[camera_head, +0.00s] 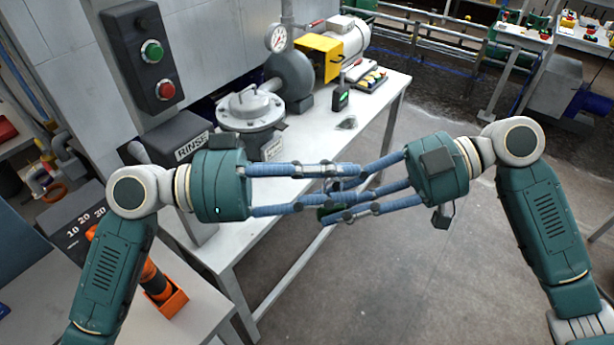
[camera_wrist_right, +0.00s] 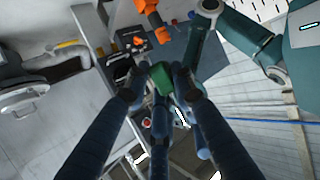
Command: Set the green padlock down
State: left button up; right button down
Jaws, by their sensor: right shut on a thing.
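The green padlock (camera_wrist_right: 160,78) is between the fingertips of my right gripper (camera_wrist_right: 158,88) in the right wrist view. In the head view the padlock (camera_head: 325,213) is a small dark green piece, mostly covered by fingers. My right gripper (camera_head: 330,200) is shut on it, reaching in from the right in front of the bench. My left gripper (camera_head: 345,183) reaches in from the left at about the same place. Its fingers are apart, and the two grippers' fingers overlap in the picture. I cannot tell whether the left fingers touch the padlock.
A white bench (camera_head: 378,118) lies behind the grippers, with a pump (camera_head: 290,75), a lidded round housing (camera_head: 250,108) and a small dark device (camera_head: 341,97). Its front right top has bare room. A RINSE box (camera_head: 190,147) and an orange tool (camera_head: 165,290) stand left.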

pick_arm(q)
jog(key=shift+d, duration=0.35)
grip_shut()
pick_arm(e)
jog(key=c, duration=1.4)
grip_release()
